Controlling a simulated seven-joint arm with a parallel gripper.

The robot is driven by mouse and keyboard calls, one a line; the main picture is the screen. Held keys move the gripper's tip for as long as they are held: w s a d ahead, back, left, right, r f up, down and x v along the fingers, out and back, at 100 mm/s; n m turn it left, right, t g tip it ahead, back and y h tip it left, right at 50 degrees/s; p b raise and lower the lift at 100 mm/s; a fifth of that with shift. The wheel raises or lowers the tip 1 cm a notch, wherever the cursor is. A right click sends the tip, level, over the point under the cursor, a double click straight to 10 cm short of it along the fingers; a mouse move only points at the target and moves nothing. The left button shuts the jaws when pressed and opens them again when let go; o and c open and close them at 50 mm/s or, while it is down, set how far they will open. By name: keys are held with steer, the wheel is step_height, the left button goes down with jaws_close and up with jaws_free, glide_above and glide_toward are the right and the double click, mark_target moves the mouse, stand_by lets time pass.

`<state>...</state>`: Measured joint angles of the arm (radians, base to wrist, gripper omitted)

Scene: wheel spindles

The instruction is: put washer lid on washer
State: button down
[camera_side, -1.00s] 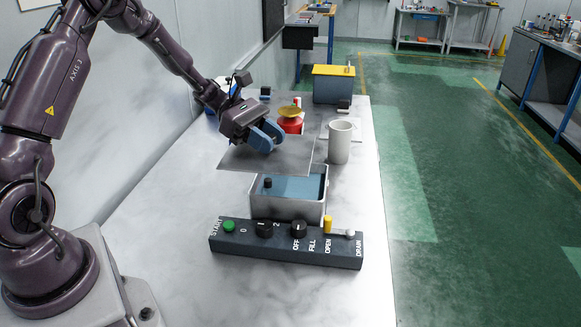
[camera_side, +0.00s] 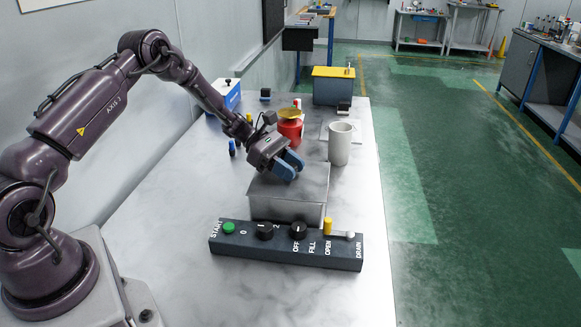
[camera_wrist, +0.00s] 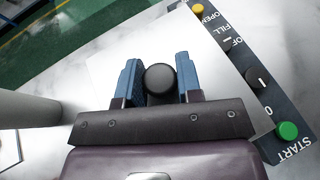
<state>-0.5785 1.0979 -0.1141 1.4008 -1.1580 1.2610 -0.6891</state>
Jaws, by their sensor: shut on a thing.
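The grey washer lid (camera_side: 312,182) lies level over the top of the grey washer tub (camera_side: 285,210), and its edges look lined up with the rim. The tub's inside is hidden. My gripper (camera_side: 290,164) is above the lid with its blue fingers down at it. In the wrist view my gripper (camera_wrist: 160,85) has a finger on each side of the lid's round black knob (camera_wrist: 160,79) and is shut on it. Whether the lid is fully seated on the rim cannot be told.
A dark control panel (camera_side: 285,245) with a green button and several knobs stands in front of the tub. A white cylinder (camera_side: 340,143) and a red container (camera_side: 291,128) stand behind it.

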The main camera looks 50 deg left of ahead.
steer(key=c, duration=0.8)
jaws_free()
steer(key=shift+f, duration=0.1)
